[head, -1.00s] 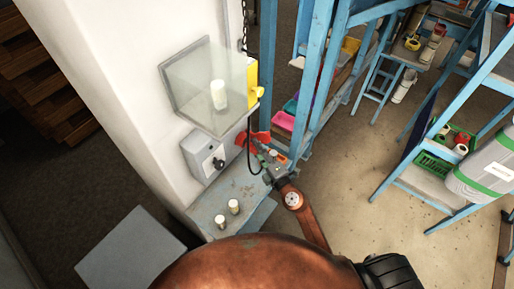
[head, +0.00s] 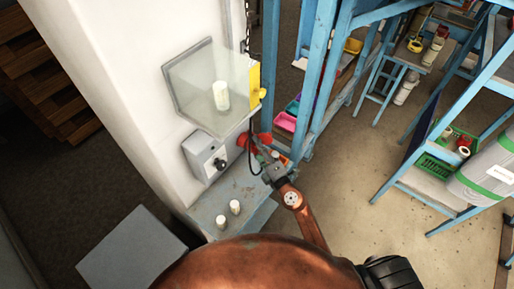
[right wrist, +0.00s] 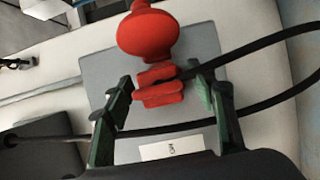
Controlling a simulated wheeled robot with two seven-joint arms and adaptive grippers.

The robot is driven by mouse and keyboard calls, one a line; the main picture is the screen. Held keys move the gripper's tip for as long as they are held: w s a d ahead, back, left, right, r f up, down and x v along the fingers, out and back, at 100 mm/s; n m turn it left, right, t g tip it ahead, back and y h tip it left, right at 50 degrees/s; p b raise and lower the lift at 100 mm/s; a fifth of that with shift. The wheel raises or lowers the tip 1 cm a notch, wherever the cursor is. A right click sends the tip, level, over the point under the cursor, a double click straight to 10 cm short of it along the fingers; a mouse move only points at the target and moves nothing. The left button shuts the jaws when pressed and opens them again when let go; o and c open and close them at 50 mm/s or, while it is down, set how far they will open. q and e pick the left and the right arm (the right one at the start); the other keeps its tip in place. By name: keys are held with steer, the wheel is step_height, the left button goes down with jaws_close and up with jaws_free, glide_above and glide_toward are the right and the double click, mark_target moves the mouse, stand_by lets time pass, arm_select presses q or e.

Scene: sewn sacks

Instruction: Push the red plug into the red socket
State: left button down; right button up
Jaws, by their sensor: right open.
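In the right wrist view, a red rounded knob (right wrist: 148,34) stands at the top centre, with a ribbed red part (right wrist: 158,86) just below it. I take the ribbed part, where a black cable (right wrist: 262,42) meets it, for the red plug. I cannot tell whether the two parts are joined. My right gripper (right wrist: 164,92) is open, with a green finger on each side of the ribbed part and gaps showing. In the head view, red parts (head: 265,138) show just beyond my right gripper (head: 266,158). The red socket cannot be made out clearly. My left gripper is not in view.
A grey box with a black knob (head: 205,157) is on the white pillar, below a clear cover (head: 200,85). White cylinders (head: 235,207) stand on the worn ledge (head: 208,200). Blue shelving (head: 324,75) rises close to the right. The cable also crosses below the fingers.

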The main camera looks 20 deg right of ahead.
steer(key=shift+s, duration=0.1)
steer(key=v, duration=1.1)
steer(key=shift+s, duration=0.4)
steer(key=shift+d+f, duration=0.1)
steer(key=shift+d, duration=0.05)
